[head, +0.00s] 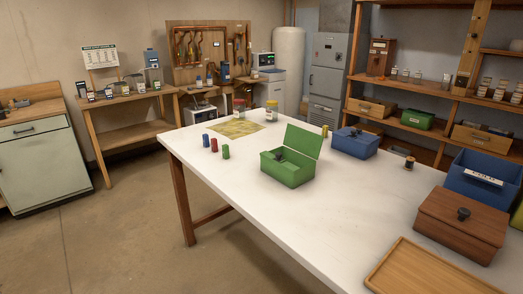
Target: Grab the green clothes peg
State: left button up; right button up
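A small green upright piece (225,151) stands on the white table (330,225), near its left edge. It is too small to tell whether it is a clothes peg. A red one (214,145) and a blue one (206,140) stand close by in a row. Neither of my grippers is in view.
A yellowish mat (238,128) and jars lie behind the small pieces. A blue box (354,143), a dark spool (409,163), a blue bin (484,180), a brown wooden box (461,226) and a wooden tray (425,272) are to the right. The table's front middle is clear.

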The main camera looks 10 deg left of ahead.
aim_at(226, 149)
jog(key=i+j+z, duration=0.25)
jog(key=j+z, duration=0.3)
jog(key=j, duration=0.2)
jog(key=i+j+z, duration=0.1)
jog(key=j, duration=0.45)
jog(key=i+j+z, duration=0.1)
jog(key=j, duration=0.5)
jog(key=i+j, duration=0.15)
jog(key=j, duration=0.45)
jog(key=l+z, duration=0.05)
